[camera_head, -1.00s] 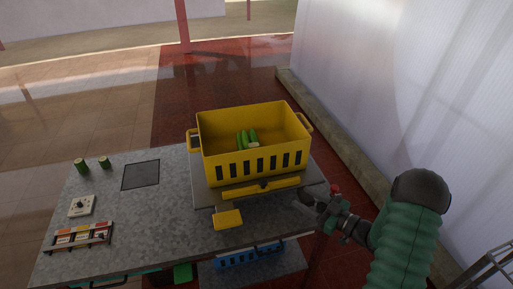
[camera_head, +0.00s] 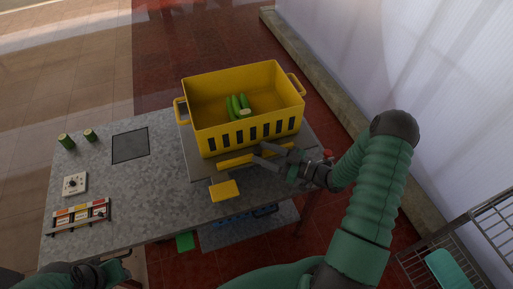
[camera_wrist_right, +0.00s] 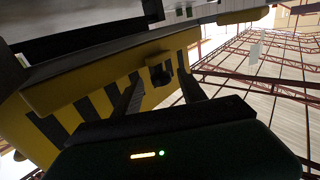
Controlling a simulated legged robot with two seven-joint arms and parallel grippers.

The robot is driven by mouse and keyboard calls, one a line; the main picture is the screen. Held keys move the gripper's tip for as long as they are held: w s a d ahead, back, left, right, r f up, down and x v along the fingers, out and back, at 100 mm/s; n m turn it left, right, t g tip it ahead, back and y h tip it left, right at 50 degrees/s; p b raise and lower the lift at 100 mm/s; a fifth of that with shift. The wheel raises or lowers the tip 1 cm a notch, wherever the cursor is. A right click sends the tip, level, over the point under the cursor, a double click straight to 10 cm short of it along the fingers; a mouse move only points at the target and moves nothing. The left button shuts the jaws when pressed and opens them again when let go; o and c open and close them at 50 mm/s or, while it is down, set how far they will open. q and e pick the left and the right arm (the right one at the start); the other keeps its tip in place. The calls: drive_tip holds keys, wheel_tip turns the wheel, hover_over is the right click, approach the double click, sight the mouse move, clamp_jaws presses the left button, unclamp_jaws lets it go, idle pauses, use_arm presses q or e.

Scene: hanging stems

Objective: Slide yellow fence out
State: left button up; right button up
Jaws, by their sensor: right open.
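The yellow fence (camera_head: 234,162) is a low bar along the near side of the yellow crate (camera_head: 205,141). Its middle is partly hidden by my right gripper (camera_head: 259,154), which is open at the fence's front. In the right wrist view, the yellow bar (camera_wrist_right: 90,77) runs across the upper left. A small yellow and dark knob (camera_wrist_right: 160,73) shows between the open fingers (camera_wrist_right: 162,90), apparently not clamped. My left gripper (camera_head: 125,262) is at the bottom left, and its jaws are unclear.
Green cucumbers (camera_head: 238,105) lie in the crate. A yellow block (camera_head: 224,191) sits at the counter's front edge. A control box (camera_head: 75,184), a labelled rack (camera_head: 80,215) and two green pieces (camera_head: 66,141) stand on the left. A blue crate (camera_head: 230,219) is below. The counter's middle is clear.

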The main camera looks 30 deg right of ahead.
drive_tip(key=shift+x, duration=0.95)
drive_tip(key=shift+w+a, duration=0.25)
drive_tip(key=shift+w, duration=0.1)
drive_tip(key=shift+a, duration=0.15)
drive_tip(key=c, duration=0.3)
clamp_jaws()
